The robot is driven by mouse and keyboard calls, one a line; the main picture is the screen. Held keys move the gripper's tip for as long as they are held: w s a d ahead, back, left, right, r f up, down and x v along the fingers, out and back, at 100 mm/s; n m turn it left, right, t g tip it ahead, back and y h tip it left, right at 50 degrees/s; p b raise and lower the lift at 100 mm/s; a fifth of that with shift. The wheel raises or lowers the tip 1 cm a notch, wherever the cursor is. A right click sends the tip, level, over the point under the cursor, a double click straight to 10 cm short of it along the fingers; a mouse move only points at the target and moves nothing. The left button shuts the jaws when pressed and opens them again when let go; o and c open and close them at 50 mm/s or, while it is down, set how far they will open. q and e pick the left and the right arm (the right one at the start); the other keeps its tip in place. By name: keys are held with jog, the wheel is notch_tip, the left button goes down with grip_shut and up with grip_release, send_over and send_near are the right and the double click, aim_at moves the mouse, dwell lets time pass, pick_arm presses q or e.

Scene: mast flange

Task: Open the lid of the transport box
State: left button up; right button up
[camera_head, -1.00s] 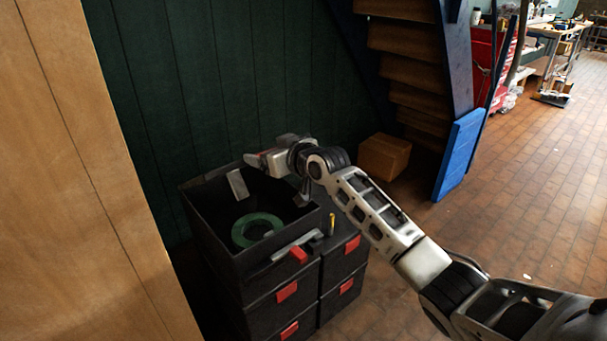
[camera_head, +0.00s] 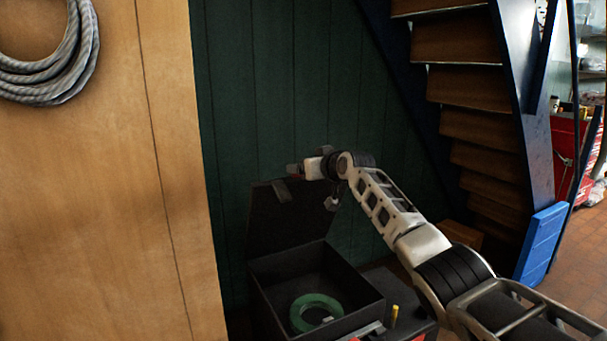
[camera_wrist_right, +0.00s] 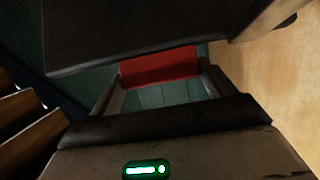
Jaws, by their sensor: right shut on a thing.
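The transport box (camera_head: 352,279) is black and stands open at the lower middle of the head view. Its lid (camera_head: 283,222) stands raised, roughly upright, at the back of the box. A green ring (camera_head: 316,308) lies inside. My right gripper (camera_head: 293,170) is at the lid's top edge. In the right wrist view a red latch or handle piece (camera_wrist_right: 160,68) sits between the fingers of my right gripper (camera_wrist_right: 160,80), and the dark lid (camera_wrist_right: 120,30) fills the top. The gripper is shut on this red piece. My left gripper is out of view.
A wooden panel (camera_head: 100,200) stands close on the left, with a coiled rope (camera_head: 50,75) hanging on it. A green plank wall (camera_head: 290,90) is behind the box. Stairs (camera_head: 470,100) and a blue board (camera_head: 541,243) are at right. A yellow-handled object (camera_head: 395,314) is beside the box.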

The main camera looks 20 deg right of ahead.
jog(key=shift+w+r, duration=0.1)
jog(key=shift+r, duration=0.4)
jog(key=o, duration=1.2)
jog(key=shift+o, duration=0.5)
jog(key=shift+f, duration=0.2)
jog(key=b+v, duration=0.2)
jog(key=v, duration=1.4)
jog(key=shift+r, duration=0.1)
